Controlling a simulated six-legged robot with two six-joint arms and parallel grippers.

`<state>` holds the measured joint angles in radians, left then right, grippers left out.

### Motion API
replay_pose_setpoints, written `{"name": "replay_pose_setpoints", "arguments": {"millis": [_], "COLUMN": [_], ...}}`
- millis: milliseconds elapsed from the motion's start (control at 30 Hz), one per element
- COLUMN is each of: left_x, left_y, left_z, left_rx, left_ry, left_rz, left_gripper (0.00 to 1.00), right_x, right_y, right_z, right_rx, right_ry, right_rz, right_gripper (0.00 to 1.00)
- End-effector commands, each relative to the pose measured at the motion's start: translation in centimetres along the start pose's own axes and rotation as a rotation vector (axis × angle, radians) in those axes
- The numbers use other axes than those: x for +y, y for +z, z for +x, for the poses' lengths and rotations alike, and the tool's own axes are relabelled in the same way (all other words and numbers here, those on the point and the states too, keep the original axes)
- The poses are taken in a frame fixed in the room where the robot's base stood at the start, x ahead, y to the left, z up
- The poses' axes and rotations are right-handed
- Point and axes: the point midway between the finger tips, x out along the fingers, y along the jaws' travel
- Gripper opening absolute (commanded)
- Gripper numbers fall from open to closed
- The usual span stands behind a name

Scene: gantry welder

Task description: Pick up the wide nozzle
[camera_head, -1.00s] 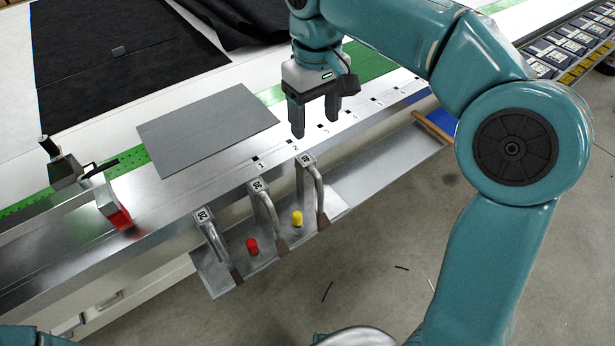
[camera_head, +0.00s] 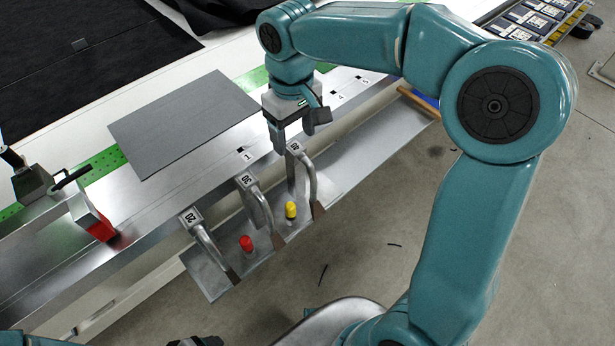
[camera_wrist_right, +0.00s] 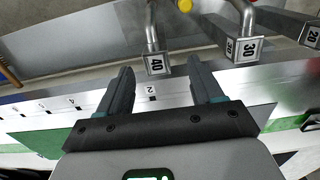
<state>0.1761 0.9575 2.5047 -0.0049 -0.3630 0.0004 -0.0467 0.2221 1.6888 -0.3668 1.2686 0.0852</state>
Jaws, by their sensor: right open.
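Three bent metal nozzles stand in a rack at the table's front edge, with tags 20 (camera_head: 190,218), 30 (camera_head: 246,180) and one that reads 40 in the wrist view (camera_wrist_right: 156,65). The 40 nozzle (camera_head: 308,175) is the rightmost in the head view. The frames do not plainly show which is widest. My right gripper (camera_head: 294,140) is open and empty, just above and behind the 40 tag. In the wrist view the 40 tag lies between the two fingertips (camera_wrist_right: 160,68), seemingly beyond them. My left gripper is not in view.
A red cap (camera_head: 246,243) and a yellow cap (camera_head: 291,210) stand on the rack plate between the nozzles. A grey sheet (camera_head: 183,122) lies on the table behind. A red-tipped clamp (camera_head: 95,222) is at left. The shelf to the right (camera_head: 375,148) is mostly clear.

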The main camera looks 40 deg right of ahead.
Motion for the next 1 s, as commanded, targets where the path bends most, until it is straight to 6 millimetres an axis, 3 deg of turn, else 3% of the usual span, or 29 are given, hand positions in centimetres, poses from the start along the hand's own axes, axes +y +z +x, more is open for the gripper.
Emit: {"name": "replay_pose_setpoints", "arguments": {"millis": [133,400,667,700,800,900,1000], "left_x": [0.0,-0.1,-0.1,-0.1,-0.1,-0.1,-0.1], "left_y": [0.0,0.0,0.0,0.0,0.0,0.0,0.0], "left_z": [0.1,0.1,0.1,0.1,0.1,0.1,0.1], "left_rx": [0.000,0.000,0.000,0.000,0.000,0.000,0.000], "left_ry": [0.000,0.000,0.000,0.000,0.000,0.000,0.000], "left_rz": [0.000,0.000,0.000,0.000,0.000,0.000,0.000], "left_gripper": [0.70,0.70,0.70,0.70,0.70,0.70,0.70], "right_x": [0.2,0.6,0.6,0.6,0.6,0.6,0.6], "right_y": [0.0,0.2,0.0,0.0,0.0,0.0,0.0], "right_z": [1.1,5.1,5.6,5.6,5.6,5.6,5.5], "right_rx": [-0.001,-0.002,0.001,0.001,0.001,0.001,0.001], "right_ry": [0.000,0.000,0.000,0.000,0.000,0.000,0.000], "right_rz": [0.001,0.001,0.000,0.000,0.000,0.000,0.000], "right_gripper": [0.66,0.66,0.66,0.63,0.30,0.04,0.04]}}
